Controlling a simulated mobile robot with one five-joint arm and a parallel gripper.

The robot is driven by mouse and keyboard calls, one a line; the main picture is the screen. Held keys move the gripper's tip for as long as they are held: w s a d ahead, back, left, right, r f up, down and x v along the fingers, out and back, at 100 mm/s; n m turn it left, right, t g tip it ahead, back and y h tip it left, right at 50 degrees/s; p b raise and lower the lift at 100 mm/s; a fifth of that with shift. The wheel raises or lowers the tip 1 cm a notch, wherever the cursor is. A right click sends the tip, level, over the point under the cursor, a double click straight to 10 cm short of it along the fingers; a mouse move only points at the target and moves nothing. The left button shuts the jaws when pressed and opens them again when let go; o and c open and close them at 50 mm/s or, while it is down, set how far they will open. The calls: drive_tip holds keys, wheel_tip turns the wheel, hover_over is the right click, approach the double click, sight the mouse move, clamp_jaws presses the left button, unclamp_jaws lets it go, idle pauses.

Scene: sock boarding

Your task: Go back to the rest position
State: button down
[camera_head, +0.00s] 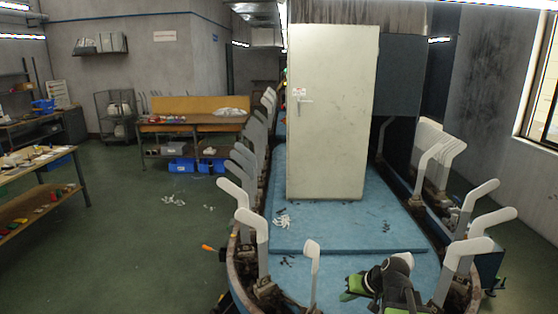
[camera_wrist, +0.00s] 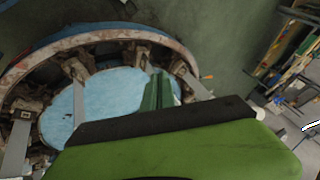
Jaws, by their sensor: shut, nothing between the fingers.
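My gripper (camera_wrist: 160,80) shows in the wrist view as narrow green fingers, closed together and empty, in front of the blue bed of the boarding machine. The large green and black part below them is my own wrist. In the head view my green and black arm (camera_head: 385,284) is folded low at the bottom, over the near end of the blue bed (camera_head: 345,245). Pale foot-shaped boards (camera_head: 312,262) stand upright around the machine's rusty rim. No sock is seen in my gripper.
A tall pale cabinet (camera_head: 332,110) stands on the machine bed. Boards line both sides close to my arm. An orange-handled tool (camera_head: 208,248) shows at the rim's left. Worktables (camera_head: 190,125) stand at the back left and left. Green floor (camera_head: 130,230) between is mostly clear.

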drive_tip(key=s+a+f+n+g+h, duration=0.1)
drive_tip(key=s+a+f+n+g, duration=0.2)
drive_tip(key=a, duration=0.8)
drive_tip(key=s+d+f+m+g+h, duration=0.1)
drive_tip(key=s+d+m+g+h, duration=0.1)
drive_tip(key=s, duration=0.5)
drive_tip(key=shift+s+d+f+h, duration=0.2)
drive_tip(key=shift+s+d+h, duration=0.2)
drive_tip(key=shift+h, duration=0.2)
